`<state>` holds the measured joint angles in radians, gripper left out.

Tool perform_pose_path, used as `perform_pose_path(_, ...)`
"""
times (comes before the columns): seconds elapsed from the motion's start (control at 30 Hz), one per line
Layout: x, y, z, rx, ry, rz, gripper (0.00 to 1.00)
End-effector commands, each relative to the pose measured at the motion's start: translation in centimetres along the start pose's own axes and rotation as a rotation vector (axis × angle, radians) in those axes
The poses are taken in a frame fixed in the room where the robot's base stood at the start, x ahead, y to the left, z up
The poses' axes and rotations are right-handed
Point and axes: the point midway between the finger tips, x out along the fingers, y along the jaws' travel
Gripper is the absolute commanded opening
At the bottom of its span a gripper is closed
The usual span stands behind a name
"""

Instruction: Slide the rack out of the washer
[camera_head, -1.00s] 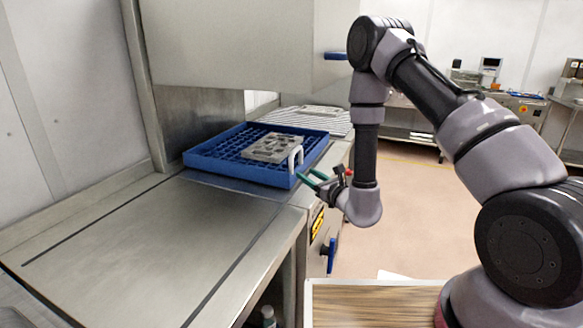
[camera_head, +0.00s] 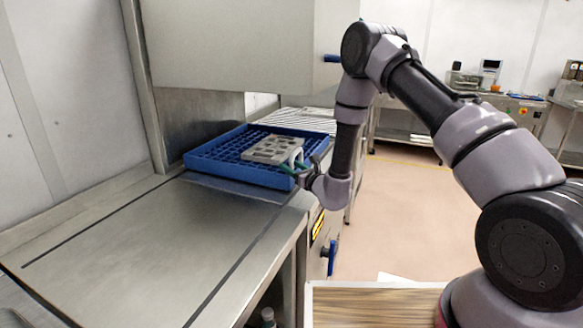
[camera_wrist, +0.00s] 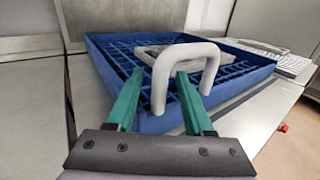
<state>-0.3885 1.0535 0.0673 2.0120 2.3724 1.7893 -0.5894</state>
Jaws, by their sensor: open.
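The blue rack (camera_head: 225,170) sits at the mouth of the washer (camera_head: 235,45), under its raised hood, with a grey metal mould plate (camera_head: 270,149) lying in it. A white loop handle (camera_head: 297,156) stands up at the rack's near right side. The handle shows large in the wrist view (camera_wrist: 186,50). My gripper (camera_head: 290,170) has green fingers and is open at the handle. In the wrist view the fingers (camera_wrist: 158,98) lie either side of the handle's middle, with its legs close by. I cannot tell whether they touch it.
A bare steel table (camera_head: 140,235) with dark guide lines extends in front of the rack and is clear. A ribbed steel surface (camera_head: 300,119) lies behind the rack. A wooden-topped surface (camera_head: 370,300) is at the bottom right.

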Motion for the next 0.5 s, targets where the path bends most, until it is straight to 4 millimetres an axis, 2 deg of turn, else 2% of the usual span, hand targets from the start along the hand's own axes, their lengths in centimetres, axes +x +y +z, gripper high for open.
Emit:
perform_pose_path(0.07, -0.02, 0.01, -0.01, 0.0, 0.0, 0.0, 0.52)
perform_pose_path(0.1, -0.02, 0.01, -0.01, 0.0, 0.0, 0.0, 0.48)
perform_pose_path(0.17, -0.03, 0.01, -0.01, 0.0, 0.0, 0.0, 0.25)
perform_pose_path(0.2, -0.03, 0.01, 0.0, 0.0, 0.0, 0.0, 0.1)
perform_pose_path(0.23, -0.04, 0.0, 0.0, 0.0, 0.0, 0.0, 0.0)
perform_pose_path(0.5, -0.05, 0.0, 0.0, 0.0, 0.0, 0.0, 0.0)
